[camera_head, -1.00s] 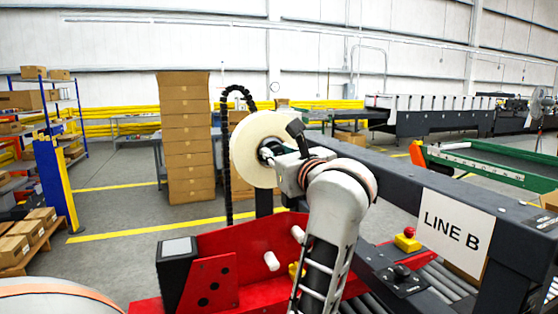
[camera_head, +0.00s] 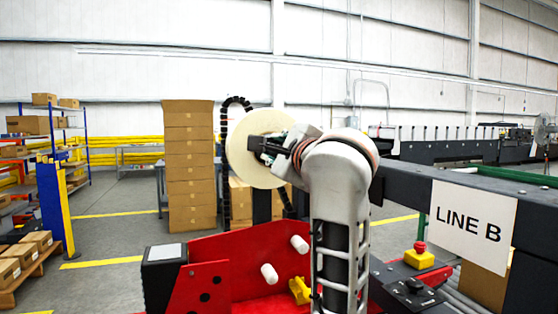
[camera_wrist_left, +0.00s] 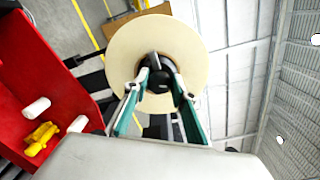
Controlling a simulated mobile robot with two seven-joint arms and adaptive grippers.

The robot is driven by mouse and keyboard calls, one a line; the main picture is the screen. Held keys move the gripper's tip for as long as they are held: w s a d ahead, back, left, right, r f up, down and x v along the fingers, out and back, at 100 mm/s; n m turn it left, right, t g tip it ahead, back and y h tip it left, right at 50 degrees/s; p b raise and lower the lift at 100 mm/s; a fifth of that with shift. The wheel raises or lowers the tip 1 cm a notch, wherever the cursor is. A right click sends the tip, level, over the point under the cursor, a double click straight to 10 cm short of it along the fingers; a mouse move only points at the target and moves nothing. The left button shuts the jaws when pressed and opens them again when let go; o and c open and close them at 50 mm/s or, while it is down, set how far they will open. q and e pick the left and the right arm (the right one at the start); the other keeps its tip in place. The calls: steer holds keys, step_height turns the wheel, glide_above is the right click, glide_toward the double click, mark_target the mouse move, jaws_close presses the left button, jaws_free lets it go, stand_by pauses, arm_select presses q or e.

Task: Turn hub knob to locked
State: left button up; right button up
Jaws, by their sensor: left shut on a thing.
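A cream tape roll (camera_head: 240,152) stands upright on its hub, and its broad face also shows in the wrist view (camera_wrist_left: 125,45). The dark hub knob (camera_wrist_left: 158,72) sits at the roll's centre. My left gripper (camera_wrist_left: 161,84) has its fingers on either side of the knob and is shut on it. In the head view, my left gripper (camera_head: 268,147) is at the roll's centre and hides the knob there. I cannot read the knob's lock position. My right gripper is not in view.
Below the roll is a red machine frame (camera_head: 235,255) with white pegs (camera_head: 299,244) and a yellow part (camera_head: 300,290). A dark beam with a LINE B sign (camera_head: 467,222) and a red-topped stop button (camera_head: 420,255) are at right. Stacked cartons (camera_head: 188,165) stand behind.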

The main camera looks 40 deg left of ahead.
arm_select(q)
steer(key=n+b, duration=0.3)
steer(key=n, duration=0.2)
steer(key=shift+f+n, duration=0.1)
steer(key=shift+n, duration=0.2)
stand_by(0.4)
steer(key=o, duration=1.1)
steer(key=v, duration=0.7)
steer(key=shift+s+d, duration=0.15)
steer(key=shift+d, duration=0.05)
